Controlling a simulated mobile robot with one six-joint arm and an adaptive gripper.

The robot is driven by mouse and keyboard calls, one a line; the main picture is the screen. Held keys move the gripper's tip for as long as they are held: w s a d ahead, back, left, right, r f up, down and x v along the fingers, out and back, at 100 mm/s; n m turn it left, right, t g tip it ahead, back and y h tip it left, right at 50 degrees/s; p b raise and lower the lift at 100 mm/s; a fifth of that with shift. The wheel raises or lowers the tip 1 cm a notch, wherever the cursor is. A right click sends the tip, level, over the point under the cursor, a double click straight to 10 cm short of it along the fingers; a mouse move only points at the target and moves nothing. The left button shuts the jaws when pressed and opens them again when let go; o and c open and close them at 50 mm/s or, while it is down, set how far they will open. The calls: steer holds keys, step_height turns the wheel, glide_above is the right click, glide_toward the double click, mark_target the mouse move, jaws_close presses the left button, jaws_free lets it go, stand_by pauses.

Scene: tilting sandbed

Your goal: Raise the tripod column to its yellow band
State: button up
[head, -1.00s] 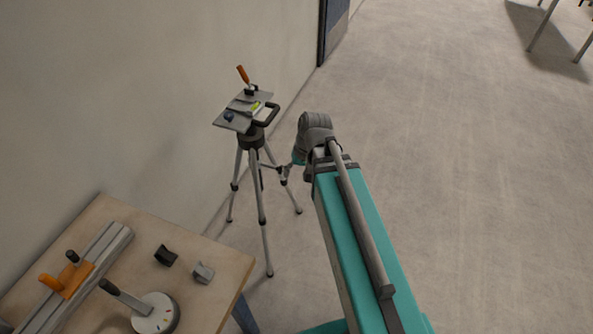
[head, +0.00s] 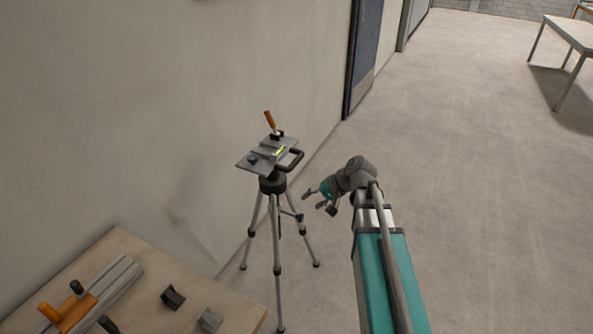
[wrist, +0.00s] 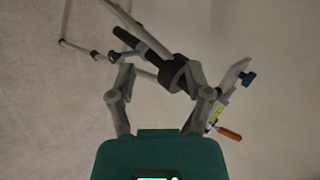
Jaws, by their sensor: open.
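The tripod (head: 277,240) stands upright on the floor beside the wall, its legs spread. Its tilted top plate (head: 250,163) carries an orange-handled lever (head: 269,121), a dark blue knob (head: 252,159) and a yellow-green level. My gripper (head: 320,202) is open and empty, just right of the tripod below the head. In the wrist view, the tripod (wrist: 172,75) shows sideways beyond the open fingers, apparently not gripped. I cannot make out a yellow band on the column.
A wooden table (head: 125,250) at the lower left holds a rail with an orange slider (head: 68,312) and two small dark and grey blocks. The wall is close behind the tripod.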

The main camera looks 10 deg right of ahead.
steer(key=w+d+r+m+t+y+b, duration=0.1)
steer(key=w+d+m+t+y+b, duration=0.1)
steer(key=w+d+t+y+b, duration=0.3)
steer(key=m+t, duration=0.1)
steer(key=m, duration=0.1)
glide_toward(298, 162)
steer(key=v, duration=0.3)
steer(key=shift+w+a, duration=0.15)
steer(key=b+x, duration=0.2)
steer(key=x, duration=1.1)
steer(key=shift+w+a+f+b, duration=0.15)
steer(key=shift+w+b, duration=0.05)
steer(key=shift+b, duration=0.15)
jaws_close()
